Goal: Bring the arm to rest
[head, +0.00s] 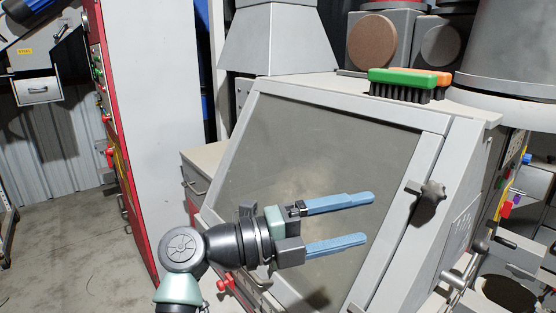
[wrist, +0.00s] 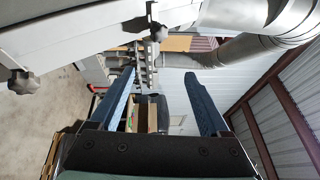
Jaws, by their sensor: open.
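My gripper (head: 352,222) has two blue fingers spread apart, with nothing between them. In the head view it is held up in front of the slanted glass front of a grey cabinet (head: 300,160), pointing right. In the wrist view my gripper (wrist: 163,80) also shows open and empty, with one blue finger on each side. I cannot tell how wide the space is between the fingers and the glass.
A star-shaped knob (head: 432,191) stands out from the cabinet frame right of my fingers. Two brushes (head: 402,79) lie on the cabinet top. A red-edged cabinet (head: 165,110) stands left, with open floor (head: 65,200) beyond. A silver duct (wrist: 265,40) shows in the wrist view.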

